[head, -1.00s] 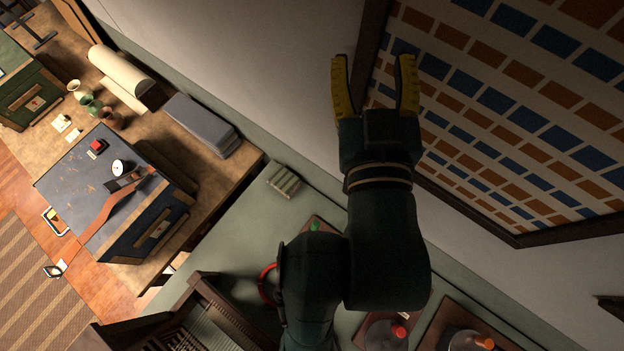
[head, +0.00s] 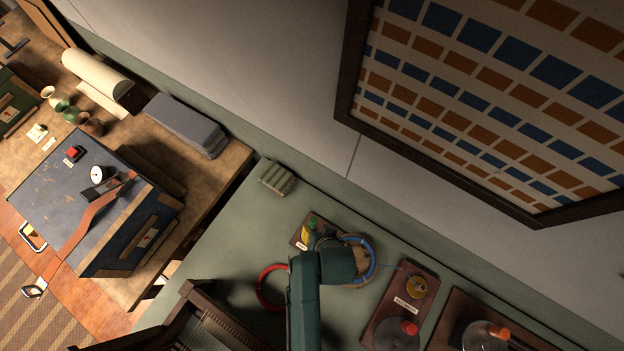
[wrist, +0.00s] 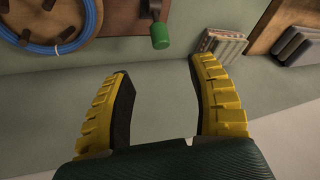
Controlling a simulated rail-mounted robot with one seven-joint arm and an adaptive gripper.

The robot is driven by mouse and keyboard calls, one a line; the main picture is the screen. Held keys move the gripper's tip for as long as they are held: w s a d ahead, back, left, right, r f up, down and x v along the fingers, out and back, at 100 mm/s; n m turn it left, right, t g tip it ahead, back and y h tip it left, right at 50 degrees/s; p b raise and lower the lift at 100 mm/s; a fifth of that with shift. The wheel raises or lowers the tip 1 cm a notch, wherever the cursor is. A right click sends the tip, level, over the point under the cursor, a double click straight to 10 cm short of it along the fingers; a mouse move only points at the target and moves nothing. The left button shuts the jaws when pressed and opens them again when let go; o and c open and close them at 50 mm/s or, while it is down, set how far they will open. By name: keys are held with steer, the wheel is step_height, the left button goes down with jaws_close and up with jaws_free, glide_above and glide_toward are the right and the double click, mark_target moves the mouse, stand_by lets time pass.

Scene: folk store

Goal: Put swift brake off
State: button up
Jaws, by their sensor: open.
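The swift (wrist: 85,18), a round wooden piece with dark pegs and a blue ring around them, is at upper left in the wrist view. In the head view its blue ring (head: 371,262) is partly behind my arm. A green-capped knob on a dark stem (wrist: 159,36), apparently the brake handle, stands beside the swift. Its green cap also shows in the head view (head: 313,224). My gripper (wrist: 158,68) is open and empty, with the knob beyond and between its fingertips, apart from them. In the head view my arm mostly hides the gripper.
A small slatted block (head: 277,177) sits left of the swift, near the wall. A red ring (head: 269,288) lies in front. Boards with a red knob (head: 410,328) and an orange knob (head: 499,333) stand to the right. Green bench surface (head: 235,230) is clear at left.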

mark_target(313, 225)
steer(key=b+x, duration=1.3)
steer(key=b, duration=0.1)
steer(key=shift+s+d+f, duration=0.1)
steer(key=shift+f, duration=0.1)
steer(key=shift+w+f+b, duration=0.35)
steer(key=shift+f+b, duration=0.1)
steer(key=shift+b, duration=0.35)
steer(key=shift+s, duration=0.1)
jaws_close()
